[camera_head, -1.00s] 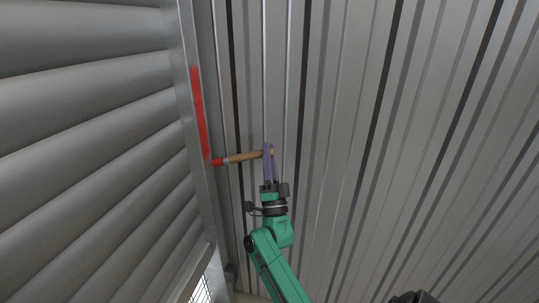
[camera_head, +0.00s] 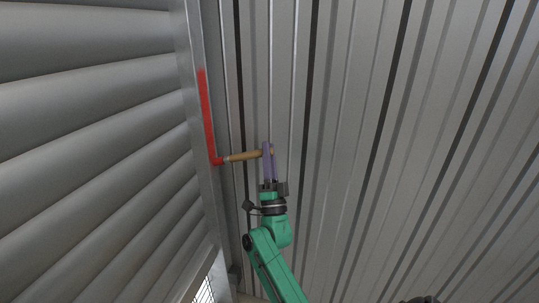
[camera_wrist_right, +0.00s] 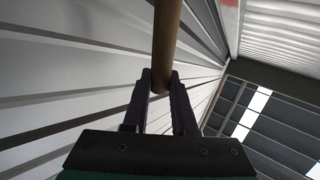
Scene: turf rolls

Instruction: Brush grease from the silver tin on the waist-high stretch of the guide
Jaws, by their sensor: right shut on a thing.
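The guide (camera_head: 208,185) is a grey metal rail along the edge of the slatted shutter. A red grease stripe (camera_head: 207,110) runs down it. My right gripper (camera_head: 267,147), with purple fingers, is shut on the brush (camera_head: 242,156), which has a wooden handle and lies nearly level. Its red tip meets the lower end of the stripe in the picture. In the right wrist view the brown handle (camera_wrist_right: 166,40) sits between the fingers (camera_wrist_right: 161,85); the brush tip is out of that view. The silver tin and my left gripper are not in view.
The grey slatted shutter (camera_head: 90,130) fills the left. A ribbed metal wall (camera_head: 380,130) stands behind my right arm and fills the right. A small bright mesh opening (camera_head: 205,292) shows at the bottom left. Open space lies right of my right gripper.

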